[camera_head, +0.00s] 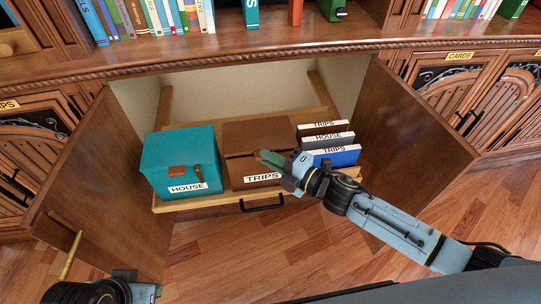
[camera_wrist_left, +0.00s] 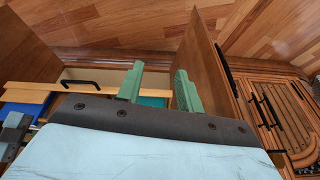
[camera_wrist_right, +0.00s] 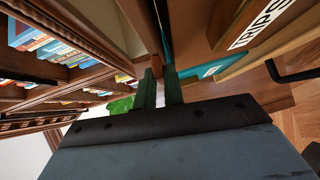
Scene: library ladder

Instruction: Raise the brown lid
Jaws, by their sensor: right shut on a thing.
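The brown box (camera_head: 247,172), labelled TRIPS, stands in the pulled-out drawer between the teal box and the upright cases. Its brown lid (camera_head: 258,132) lies over the top, with a dark line below its front edge; I cannot tell whether it is slightly raised. My right gripper (camera_head: 267,158) is at the lid's front, above the label. In the right wrist view its green fingers (camera_wrist_right: 159,92) are close together on a small brown piece, which looks like the lid's tab; the fingers partly hide it. My left gripper (camera_wrist_left: 160,88) is open and empty in the left wrist view.
The teal box (camera_head: 181,153) labelled HOUSE stands left of the brown box. Several labelled cases (camera_head: 329,141) stand to its right. The drawer's black handle (camera_head: 263,206) is in front. Open cabinet doors (camera_head: 100,190) flank both sides, and a book shelf (camera_head: 250,45) overhangs behind.

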